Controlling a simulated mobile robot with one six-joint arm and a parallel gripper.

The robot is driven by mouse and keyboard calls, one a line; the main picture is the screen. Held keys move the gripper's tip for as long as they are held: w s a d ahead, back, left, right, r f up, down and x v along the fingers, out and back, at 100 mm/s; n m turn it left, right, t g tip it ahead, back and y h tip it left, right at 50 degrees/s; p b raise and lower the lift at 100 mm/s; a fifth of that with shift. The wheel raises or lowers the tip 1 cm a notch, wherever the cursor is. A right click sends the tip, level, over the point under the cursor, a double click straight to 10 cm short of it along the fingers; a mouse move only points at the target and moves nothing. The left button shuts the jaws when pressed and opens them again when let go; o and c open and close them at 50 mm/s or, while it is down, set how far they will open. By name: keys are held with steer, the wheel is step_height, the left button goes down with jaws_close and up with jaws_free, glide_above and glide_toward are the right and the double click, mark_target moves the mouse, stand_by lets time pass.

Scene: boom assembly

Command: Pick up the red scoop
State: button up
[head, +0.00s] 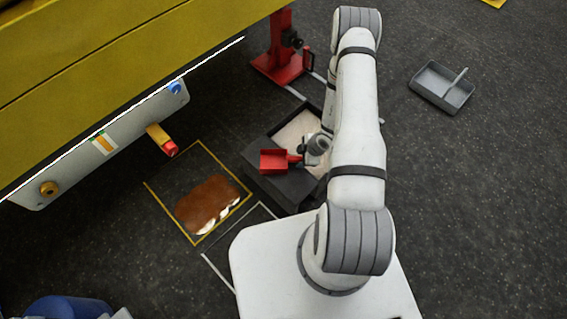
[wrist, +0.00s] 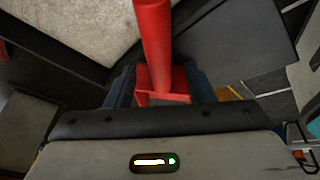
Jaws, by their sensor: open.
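The red scoop (head: 273,161) sits at the edge of a black bin (head: 280,188), its handle toward my gripper (head: 303,158). In the wrist view the red handle of the scoop (wrist: 156,40) comes down from the top and meets a wider red part between my two dark fingertips. My gripper (wrist: 160,88) is open, with a finger on each side of that red part. I cannot tell whether either finger touches it. In the head view my wrist hides the fingers and the far end of the handle.
The bin holds pale granular material (head: 296,131). A brown patch with white bits (head: 210,202) lies in a yellow floor outline at left. A red stand (head: 280,65) and yellow machine (head: 110,55) are behind. A grey tray (head: 442,90) lies right on open floor.

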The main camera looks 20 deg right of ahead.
steer(key=x, duration=0.3)
steer(key=shift+b, duration=0.3)
jaws_close()
